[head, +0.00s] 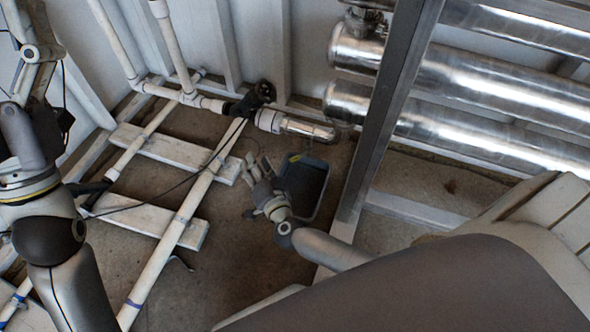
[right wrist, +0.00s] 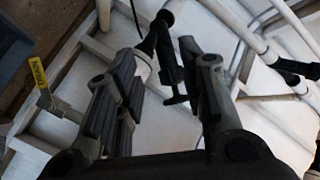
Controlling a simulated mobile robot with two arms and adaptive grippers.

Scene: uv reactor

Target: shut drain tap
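A small tap with a yellow tag (right wrist: 38,72) and a metal lever shows at the left of the right wrist view. In the head view, a yellow patch (head: 295,158) shows at the rim of the dark tray, just right of my right gripper. I cannot tell for sure that this is the drain tap. My right gripper (head: 258,166) is open and empty, beside the tray; in the right wrist view its fingers (right wrist: 158,65) are spread. A black valve with a T-shaped handle (right wrist: 175,85) shows beyond and between them. My left gripper (head: 38,55) is at the upper left, its fingers unclear.
A dark grey tray (head: 305,190) lies on the floor. A black valve (head: 262,92) sits on the white pipe (head: 178,225) assembly behind. Steel cylinders (head: 460,85) and a metal upright (head: 385,110) stand at the right. Floor left of the tray is partly clear.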

